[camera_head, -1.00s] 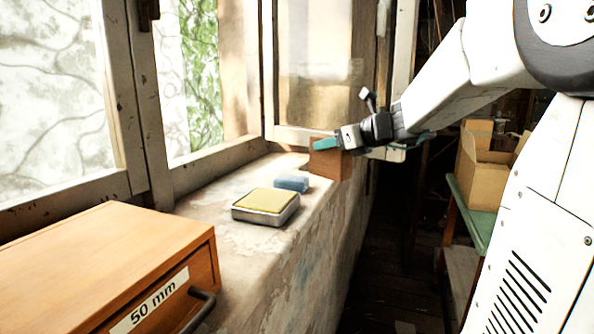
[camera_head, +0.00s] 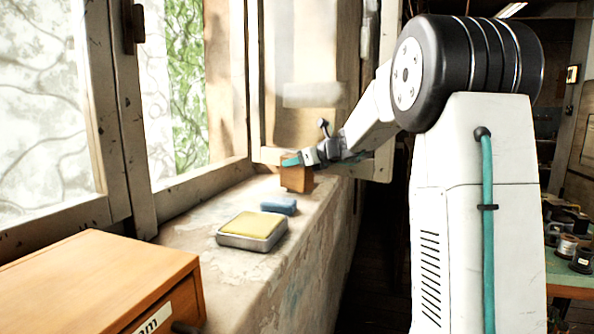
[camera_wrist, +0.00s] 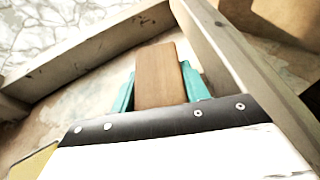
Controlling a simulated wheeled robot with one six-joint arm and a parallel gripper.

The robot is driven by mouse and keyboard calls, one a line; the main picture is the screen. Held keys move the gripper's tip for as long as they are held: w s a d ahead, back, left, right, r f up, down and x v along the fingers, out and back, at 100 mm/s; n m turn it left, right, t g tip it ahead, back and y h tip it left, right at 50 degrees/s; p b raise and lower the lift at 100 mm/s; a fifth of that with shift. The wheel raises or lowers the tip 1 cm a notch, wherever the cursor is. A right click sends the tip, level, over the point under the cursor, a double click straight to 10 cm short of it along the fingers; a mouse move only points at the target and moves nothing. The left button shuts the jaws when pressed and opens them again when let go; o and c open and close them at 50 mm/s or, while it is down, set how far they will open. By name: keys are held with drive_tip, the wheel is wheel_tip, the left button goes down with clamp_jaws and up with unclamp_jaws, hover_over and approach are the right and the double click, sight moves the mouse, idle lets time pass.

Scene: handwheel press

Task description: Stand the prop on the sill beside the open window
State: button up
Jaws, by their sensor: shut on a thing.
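The prop, a brown wooden block (camera_head: 296,178), is at the far end of the sill (camera_head: 215,268), close to the open window sash (camera_head: 305,95). My gripper (camera_head: 291,161) is shut on the top part of the block. In the wrist view the block (camera_wrist: 160,75) sits between the two teal fingers (camera_wrist: 160,85). The block looks upright in the head view. Whether its base touches the sill cannot be told.
A metal tin with a yellow pad (camera_head: 252,228) and a blue block (camera_head: 279,205) lie on the sill nearer to me. A wooden drawer box (camera_head: 95,280) stands at the near left. A bench with spools (camera_head: 570,278) is at the right.

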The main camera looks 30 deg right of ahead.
drive_tip(key=shift+s+f, duration=0.1)
drive_tip(key=shift+f, duration=1.05)
drive_tip(key=shift+f, duration=0.1)
drive_tip(key=shift+f, duration=0.1)
drive_tip(key=o, duration=1.2)
drive_tip(key=shift+s+r, duration=0.3)
drive_tip(key=v, duration=1.1)
drive_tip(key=shift+s+d+r, duration=0.1)
drive_tip(key=shift+s, duration=0.05)
